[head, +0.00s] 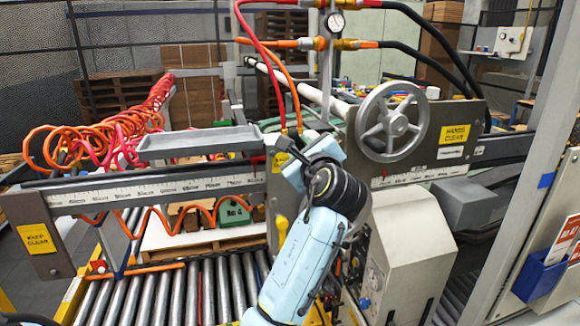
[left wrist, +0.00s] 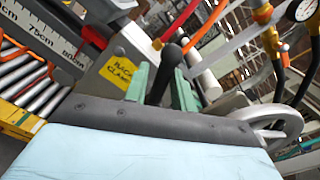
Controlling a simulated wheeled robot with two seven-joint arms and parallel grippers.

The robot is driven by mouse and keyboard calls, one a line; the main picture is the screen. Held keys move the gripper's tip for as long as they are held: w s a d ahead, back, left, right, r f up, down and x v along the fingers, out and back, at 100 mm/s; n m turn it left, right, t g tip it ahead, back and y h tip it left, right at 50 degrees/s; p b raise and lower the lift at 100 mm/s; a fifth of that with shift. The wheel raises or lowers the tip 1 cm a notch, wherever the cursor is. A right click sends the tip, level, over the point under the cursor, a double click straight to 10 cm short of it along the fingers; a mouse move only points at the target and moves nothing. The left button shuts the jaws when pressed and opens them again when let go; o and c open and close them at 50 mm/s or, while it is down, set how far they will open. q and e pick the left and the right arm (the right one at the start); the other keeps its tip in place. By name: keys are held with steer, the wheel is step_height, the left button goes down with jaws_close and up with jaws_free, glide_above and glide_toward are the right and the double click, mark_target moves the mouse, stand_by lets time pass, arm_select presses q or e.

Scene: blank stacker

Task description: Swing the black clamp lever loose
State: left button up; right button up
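The black clamp lever (left wrist: 171,58) is a dark rod with a rounded knob in the left wrist view. It stands tilted beside a plate with a yellow "BLACK CLAMP" label (left wrist: 120,69). My left gripper (left wrist: 162,88) has its two green fingers apart, one on each side of the lever. I see no clear grip on it. The lower part of the lever is hidden behind my gripper body. In the head view my left gripper (head: 284,158) is at the carriage on the ruled beam, and my wrist hides most of the lever there.
A spoked handwheel (head: 390,122) stands right of the gripper on a grey plate. Red and orange hoses (head: 272,75) and a gauge (head: 335,21) rise behind it. A grey tray (head: 200,142) lies along the beam (head: 160,187) at left. A roller conveyor (head: 180,290) runs below.

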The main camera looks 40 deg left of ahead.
arm_select(q)
steer(key=f+n+b, duration=0.1)
steer(key=n, duration=0.2)
steer(key=s+a+f+n+b, duration=0.1)
steer(key=n+b, duration=0.1)
steer(key=n, duration=0.1)
steer(key=f+n+b, duration=0.1)
steer(key=n+b, duration=0.1)
steer(key=n, duration=0.1)
steer(key=shift+s+a+f+n, duration=0.25)
steer(key=shift+s+f+n, duration=0.05)
steer(key=shift+f, duration=0.05)
steer(key=shift+s+d+r, duration=0.1)
steer(key=shift+s+d, duration=0.05)
steer(key=shift+d, duration=0.1)
steer(key=p+v, duration=0.2)
steer(key=v, duration=0.6)
steer(key=shift+s+d, duration=0.2)
steer(key=shift+s, duration=0.05)
